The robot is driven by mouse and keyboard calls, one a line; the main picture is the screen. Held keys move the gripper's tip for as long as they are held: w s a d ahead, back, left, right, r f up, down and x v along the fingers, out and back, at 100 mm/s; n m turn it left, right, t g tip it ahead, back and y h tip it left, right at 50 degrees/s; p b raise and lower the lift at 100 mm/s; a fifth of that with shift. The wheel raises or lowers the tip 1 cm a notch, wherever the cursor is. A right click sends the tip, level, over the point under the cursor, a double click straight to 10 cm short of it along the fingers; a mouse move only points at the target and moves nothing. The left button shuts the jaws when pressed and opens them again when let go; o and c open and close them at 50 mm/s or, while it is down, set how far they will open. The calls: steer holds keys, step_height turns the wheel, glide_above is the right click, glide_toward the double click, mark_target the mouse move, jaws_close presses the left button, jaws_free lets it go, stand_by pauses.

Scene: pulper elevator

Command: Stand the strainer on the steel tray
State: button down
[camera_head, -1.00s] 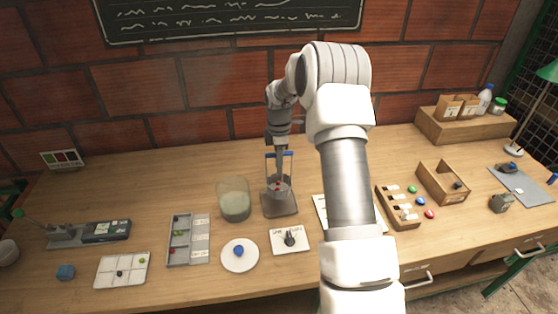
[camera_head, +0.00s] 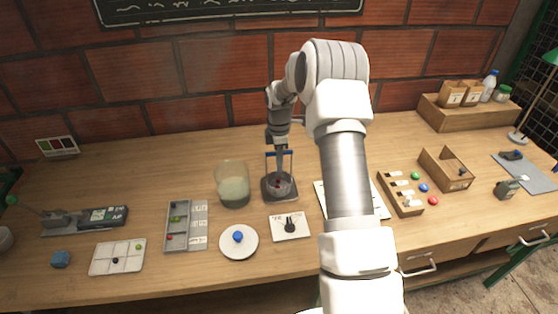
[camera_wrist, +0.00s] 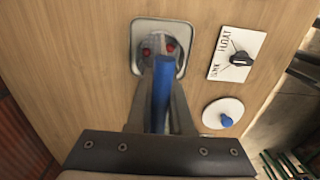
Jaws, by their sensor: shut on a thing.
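The strainer (camera_head: 279,184) is a small clear-looking basket with a tall frame and a blue handle bar on top; red bits show inside it. My gripper (camera_head: 280,150) is shut on the blue handle, which also shows between the fingers in the wrist view (camera_wrist: 162,95). The steel tray (camera_head: 268,197) is a grey rounded square directly under the strainer, and its rim shows in the wrist view (camera_wrist: 136,42). The strainer looks upright within the tray's outline, at or very near its surface. I cannot tell for sure whether its bottom touches.
A glass jar of cloudy greenish liquid (camera_head: 233,184) stands close left of the tray. In front are a white card with a black knob (camera_head: 290,227) and a white plate with a blue knob (camera_head: 238,242). A compartment tray (camera_head: 186,226) lies farther left.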

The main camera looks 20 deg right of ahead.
steer(key=c, duration=0.7)
jaws_free()
steer(key=shift+c, duration=0.2)
step_height(320, 180, up, 18)
steer(key=shift+f, duration=0.25)
